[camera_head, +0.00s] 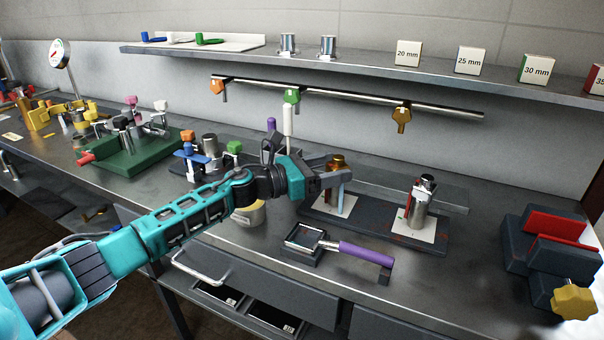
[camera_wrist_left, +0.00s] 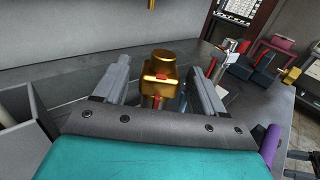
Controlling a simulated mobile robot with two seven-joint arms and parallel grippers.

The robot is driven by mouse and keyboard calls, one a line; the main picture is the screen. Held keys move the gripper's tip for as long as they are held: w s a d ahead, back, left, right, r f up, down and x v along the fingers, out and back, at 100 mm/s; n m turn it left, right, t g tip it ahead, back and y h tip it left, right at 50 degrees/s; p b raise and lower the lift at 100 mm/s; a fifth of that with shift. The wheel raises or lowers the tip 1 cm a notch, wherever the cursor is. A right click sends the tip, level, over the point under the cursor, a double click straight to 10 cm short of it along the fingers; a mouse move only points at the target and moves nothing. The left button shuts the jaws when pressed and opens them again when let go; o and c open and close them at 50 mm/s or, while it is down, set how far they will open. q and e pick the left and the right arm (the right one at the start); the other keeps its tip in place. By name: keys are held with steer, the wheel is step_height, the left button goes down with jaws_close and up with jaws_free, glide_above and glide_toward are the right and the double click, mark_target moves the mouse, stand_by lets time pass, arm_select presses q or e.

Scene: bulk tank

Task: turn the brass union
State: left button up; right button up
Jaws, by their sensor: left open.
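The brass union (camera_head: 337,162) stands upright on a white plate on the dark base board (camera_head: 375,226), at the middle of the bench. In the left wrist view the brass union (camera_wrist_left: 158,80) shows as a gold block with a red mark, between the two fingers. My left gripper (camera_head: 335,174) reaches it from the left. Its fingers (camera_wrist_left: 160,88) are apart, one on each side of the union, with a visible gap at the left finger. Whether the right finger touches the union I cannot tell. My right gripper is not seen.
A steel fitting (camera_head: 419,207) stands on the board's right plate. A purple-handled tool (camera_head: 362,253) lies in front. A dark vise with red jaws (camera_head: 550,232) is at the right. A green block with fittings (camera_head: 130,151) is at the left. A shelf (camera_head: 440,75) and hanging rail (camera_head: 350,97) run behind.

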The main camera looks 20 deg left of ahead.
arm_select(q)
steer(key=b+v, duration=0.1)
steer(key=v, duration=1)
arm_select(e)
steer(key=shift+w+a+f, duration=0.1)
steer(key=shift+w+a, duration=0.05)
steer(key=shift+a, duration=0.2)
arm_select(q)
steer(key=shift+s, duration=0.15)
